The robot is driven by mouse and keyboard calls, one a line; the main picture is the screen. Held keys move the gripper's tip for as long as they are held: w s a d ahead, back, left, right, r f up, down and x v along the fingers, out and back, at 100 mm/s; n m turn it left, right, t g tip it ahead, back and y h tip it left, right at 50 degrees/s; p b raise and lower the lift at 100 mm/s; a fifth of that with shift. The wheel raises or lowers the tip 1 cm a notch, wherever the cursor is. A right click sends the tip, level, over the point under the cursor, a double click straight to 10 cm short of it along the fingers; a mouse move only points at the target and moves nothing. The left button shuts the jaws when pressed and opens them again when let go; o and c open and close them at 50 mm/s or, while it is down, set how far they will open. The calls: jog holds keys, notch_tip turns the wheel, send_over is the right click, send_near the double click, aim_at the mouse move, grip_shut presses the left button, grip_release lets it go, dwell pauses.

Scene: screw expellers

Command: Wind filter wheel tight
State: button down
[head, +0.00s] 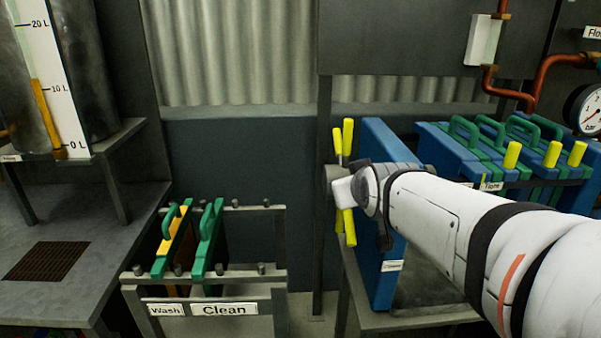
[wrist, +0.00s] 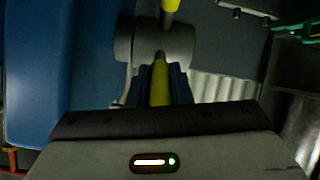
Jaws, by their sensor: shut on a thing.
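The filter wheel has a grey hub (head: 331,174) and yellow handles (head: 348,137) sticking up and down. It stands at the left end of the blue filter press, in front of a blue end plate (head: 370,270). In the wrist view the grey hub (wrist: 165,42) is just beyond my fingers. My gripper (wrist: 160,88) is shut on one yellow handle (wrist: 160,80), with a finger on each side of it. Another yellow handle (wrist: 171,5) points away at the top. In the head view my wrist and arm hide the gripped part and some of the press.
A rack at lower left holds green-handled plates (head: 208,240) and bears Wash and Clean (head: 224,309) labels. More blue and green plates (head: 465,165) with yellow levers stand behind my arm at right. A gauge tank (head: 75,60) is at far left.

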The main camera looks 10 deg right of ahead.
jog(key=shift+f, duration=0.1)
dwell(0.4)
jog(key=c, duration=1.3)
grip_release()
notch_tip(320, 180, up, 10)
jog(key=p, duration=0.5)
jog(key=shift+p, duration=0.35)
